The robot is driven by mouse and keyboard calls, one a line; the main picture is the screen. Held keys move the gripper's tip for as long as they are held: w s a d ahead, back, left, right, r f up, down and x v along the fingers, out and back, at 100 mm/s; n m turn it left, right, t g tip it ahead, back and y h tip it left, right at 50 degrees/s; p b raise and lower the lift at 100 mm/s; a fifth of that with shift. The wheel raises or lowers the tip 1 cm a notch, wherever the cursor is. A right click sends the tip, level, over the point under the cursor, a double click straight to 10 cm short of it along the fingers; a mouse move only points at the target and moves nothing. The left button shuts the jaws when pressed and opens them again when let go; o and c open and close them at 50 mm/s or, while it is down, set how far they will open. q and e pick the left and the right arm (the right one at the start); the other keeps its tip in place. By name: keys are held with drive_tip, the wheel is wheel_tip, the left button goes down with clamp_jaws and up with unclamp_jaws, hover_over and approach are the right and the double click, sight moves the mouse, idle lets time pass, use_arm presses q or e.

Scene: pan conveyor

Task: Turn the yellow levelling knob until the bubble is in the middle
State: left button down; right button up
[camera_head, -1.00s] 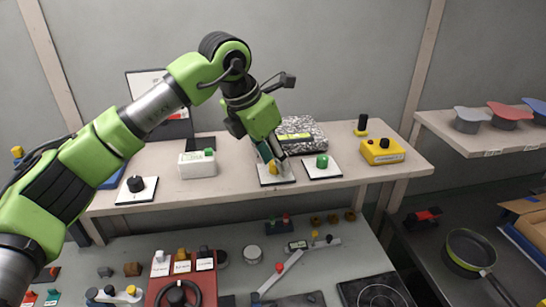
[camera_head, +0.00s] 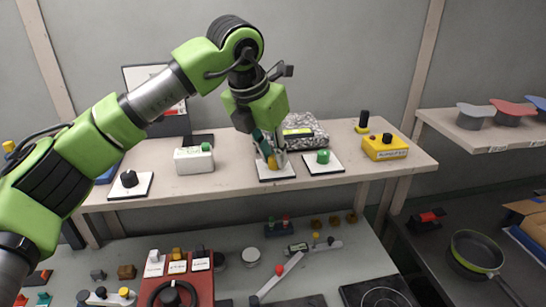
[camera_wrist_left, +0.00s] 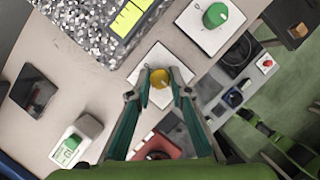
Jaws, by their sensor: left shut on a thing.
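The yellow knob (camera_head: 272,162) stands on a white square plate (camera_head: 277,174) on the upper shelf. In the left wrist view the yellow knob (camera_wrist_left: 160,78) sits between my left fingertips. My left gripper (camera_head: 268,158) points down and is shut on the knob; it also shows in the left wrist view (camera_wrist_left: 159,84). The bubble level is a yellow-green vial (camera_wrist_left: 130,17) on a speckled grey block (camera_wrist_left: 80,20), which stands behind the knob (camera_head: 308,130). The bubble's exact place is too small to tell. My right gripper does not show.
A green knob (camera_head: 323,157) on a white plate stands just right of the yellow one. A black knob (camera_head: 129,179), a white box with a green button (camera_head: 194,160) and a yellow box (camera_head: 385,148) share the shelf. The lower table holds several controls.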

use_arm(q)
drive_tip(key=c, duration=1.9)
unclamp_jaws()
drive_tip(key=v, duration=1.2)
drive_tip(key=shift+s, duration=0.1)
